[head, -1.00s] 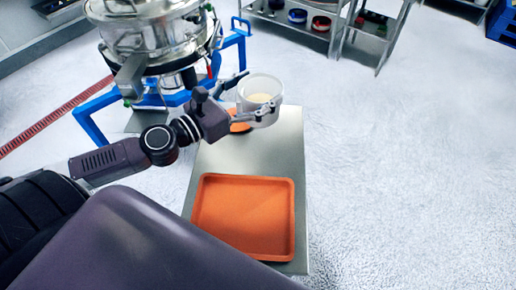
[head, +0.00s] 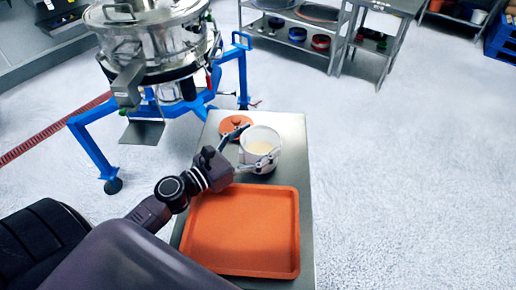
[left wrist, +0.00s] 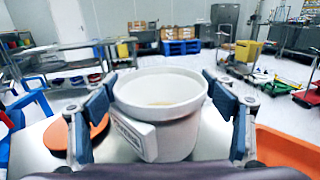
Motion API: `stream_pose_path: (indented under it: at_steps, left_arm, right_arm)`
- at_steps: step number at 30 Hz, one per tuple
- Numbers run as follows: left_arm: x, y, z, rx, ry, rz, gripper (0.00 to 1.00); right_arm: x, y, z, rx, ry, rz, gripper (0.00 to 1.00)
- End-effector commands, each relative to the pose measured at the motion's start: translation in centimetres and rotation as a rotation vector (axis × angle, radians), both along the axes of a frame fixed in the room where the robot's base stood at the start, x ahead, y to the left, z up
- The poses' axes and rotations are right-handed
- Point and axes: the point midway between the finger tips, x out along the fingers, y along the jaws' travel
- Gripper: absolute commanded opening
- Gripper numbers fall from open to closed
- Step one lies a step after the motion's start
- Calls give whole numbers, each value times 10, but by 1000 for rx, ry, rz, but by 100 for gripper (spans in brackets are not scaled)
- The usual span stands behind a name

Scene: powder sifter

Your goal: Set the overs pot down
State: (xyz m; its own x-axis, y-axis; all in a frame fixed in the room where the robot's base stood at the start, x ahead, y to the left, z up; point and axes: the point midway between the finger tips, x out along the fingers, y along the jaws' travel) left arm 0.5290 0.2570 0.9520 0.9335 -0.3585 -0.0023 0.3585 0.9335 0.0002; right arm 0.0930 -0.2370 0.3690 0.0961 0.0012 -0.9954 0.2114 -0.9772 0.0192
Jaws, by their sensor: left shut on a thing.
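The overs pot (head: 261,138) is a whitish round pot, open at the top, with pale powder inside. It is upright over the steel table (head: 289,127), just beyond the orange tray (head: 298,235). Whether its base touches the table I cannot tell. My left gripper (head: 248,158) is shut on the pot, one finger on each side. In the left wrist view the pot (left wrist: 160,88) stands between the blue-padded fingers, with a pale label block on its near side. My right gripper is not in view.
An orange round lid (head: 236,122) with a knob lies on the table left of the pot. The orange tray is empty. A steel sifter (head: 155,45) on a blue frame (head: 90,150) stands back left. Shelves (head: 300,35) stand at the back.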

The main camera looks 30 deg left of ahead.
Motion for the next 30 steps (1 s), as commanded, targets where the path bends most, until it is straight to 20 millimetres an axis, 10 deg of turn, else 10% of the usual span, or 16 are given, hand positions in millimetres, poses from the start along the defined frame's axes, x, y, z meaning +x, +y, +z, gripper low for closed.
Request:
stream_pose_path:
  at_steps: [15, 16, 21, 30]
  left_arm:
    - [0, 0, -20, 0, -3, 0, 29]
    - [0, 0, -21, 0, -1, 0, 79]
    - [0, 0, -20, 0, -1, 0, 95]
    - [0, 0, -19, 0, -1, 0, 95]
  right_arm:
    - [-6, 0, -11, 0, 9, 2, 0]
    - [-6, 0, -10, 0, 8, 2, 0]
    - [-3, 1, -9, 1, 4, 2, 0]
    - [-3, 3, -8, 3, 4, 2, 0]
